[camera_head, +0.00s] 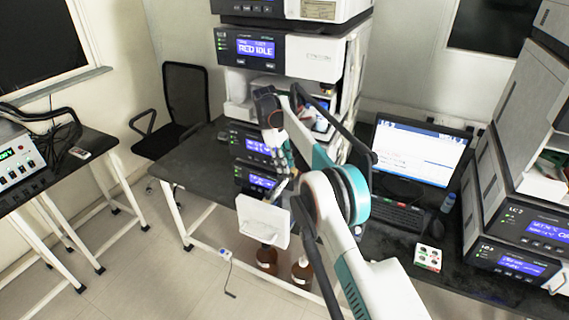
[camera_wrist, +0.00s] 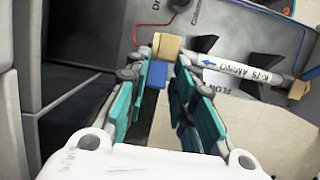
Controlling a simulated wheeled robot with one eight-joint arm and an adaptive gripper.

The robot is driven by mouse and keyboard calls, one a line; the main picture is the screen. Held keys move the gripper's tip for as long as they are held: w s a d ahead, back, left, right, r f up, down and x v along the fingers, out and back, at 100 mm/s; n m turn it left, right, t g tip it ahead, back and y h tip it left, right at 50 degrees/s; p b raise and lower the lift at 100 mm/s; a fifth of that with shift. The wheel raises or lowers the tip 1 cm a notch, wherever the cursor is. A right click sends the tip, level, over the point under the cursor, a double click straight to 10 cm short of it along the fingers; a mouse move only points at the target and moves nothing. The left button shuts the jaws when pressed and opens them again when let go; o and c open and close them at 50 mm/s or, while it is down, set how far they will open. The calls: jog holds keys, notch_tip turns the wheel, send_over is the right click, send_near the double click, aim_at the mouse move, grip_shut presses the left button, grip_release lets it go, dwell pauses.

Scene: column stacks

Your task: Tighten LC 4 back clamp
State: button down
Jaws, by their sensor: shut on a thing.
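In the wrist view my gripper (camera_wrist: 165,62) has its two teal fingers close together on either side of a tan block (camera_wrist: 167,44) at the end of a white column (camera_wrist: 235,69). The column is marked K-75 AMINO and slants down to the right. One dark clamp (camera_wrist: 204,44) lies beside the column near the tan block. A second dark clamp (camera_wrist: 262,62) is farther right. A small blue piece (camera_wrist: 155,76) shows between the fingers. In the head view my gripper (camera_head: 288,166) points down at the lower part of the centre instrument stack (camera_head: 262,148). My arm hides part of it.
A white panel (camera_head: 263,222) stands out below my gripper, with brown bottles (camera_head: 266,256) under it. A monitor (camera_head: 420,150) and another instrument stack (camera_head: 525,225) are to the right.

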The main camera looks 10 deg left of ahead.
jog(key=c, duration=1.5)
grip_release()
jog(key=shift+d+y+b, duration=0.2)
jog(key=shift+y+b, duration=0.3)
jog(key=shift+b, duration=0.1)
